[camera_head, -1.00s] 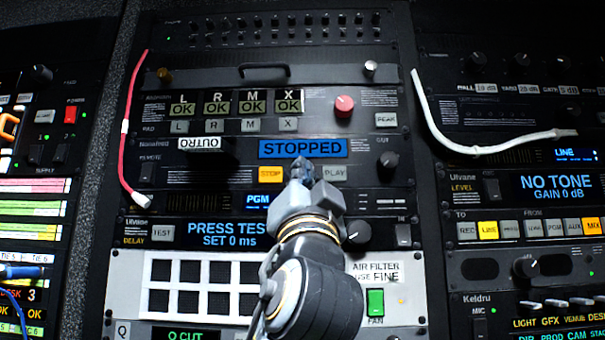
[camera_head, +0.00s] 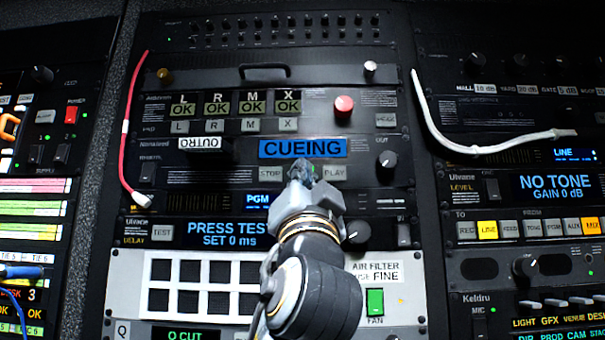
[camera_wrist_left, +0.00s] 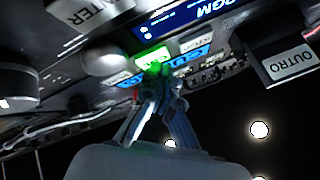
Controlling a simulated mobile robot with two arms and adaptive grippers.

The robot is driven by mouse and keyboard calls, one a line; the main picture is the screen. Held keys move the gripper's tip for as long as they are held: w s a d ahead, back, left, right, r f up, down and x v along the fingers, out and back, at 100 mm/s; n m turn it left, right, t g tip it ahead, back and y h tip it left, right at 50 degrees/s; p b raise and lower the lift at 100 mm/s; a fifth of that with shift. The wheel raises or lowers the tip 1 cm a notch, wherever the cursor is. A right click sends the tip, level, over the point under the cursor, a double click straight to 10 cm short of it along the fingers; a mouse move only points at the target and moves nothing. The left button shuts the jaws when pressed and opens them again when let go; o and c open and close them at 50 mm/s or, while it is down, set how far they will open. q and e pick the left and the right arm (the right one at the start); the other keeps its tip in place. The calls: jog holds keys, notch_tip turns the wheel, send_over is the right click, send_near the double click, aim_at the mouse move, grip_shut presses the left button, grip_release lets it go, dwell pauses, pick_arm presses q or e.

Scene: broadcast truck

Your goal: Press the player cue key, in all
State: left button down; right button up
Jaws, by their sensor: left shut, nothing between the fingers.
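The player's blue display (camera_head: 303,148) reads CUEING in the head view. Below it are the STOP key (camera_head: 270,173), unlit, and the PLAY key (camera_head: 334,173). My left gripper (camera_head: 303,170) is shut and empty, with its fingertips between these two keys, hiding the key there in the head view. In the left wrist view, a green-lit key (camera_wrist_left: 152,57) shows right at the fingertips of my left gripper (camera_wrist_left: 158,82). I take it for the cue key. Whether the tips still touch it I cannot tell. My right gripper is not in view.
The OUTRO cartridge (camera_head: 205,145) juts out left of the display. The OUT knob (camera_head: 387,159) stands right of it, and a red knob (camera_head: 344,106) above. A white cable (camera_head: 450,140) hangs on the right and a red cable (camera_head: 127,130) on the left.

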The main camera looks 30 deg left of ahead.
pick_arm(q)
jog(key=shift+s+d+b, duration=0.3)
jog(key=shift+s, duration=0.25)
jog(key=shift+f, duration=0.1)
jog(key=s, duration=0.1)
jog(key=s+d+b, duration=0.1)
jog(key=s, duration=0.1)
jog(key=s+d, duration=0.1)
jog(key=shift+s+b, duration=0.3)
jog(key=shift+b, duration=0.1)
dwell(0.5)
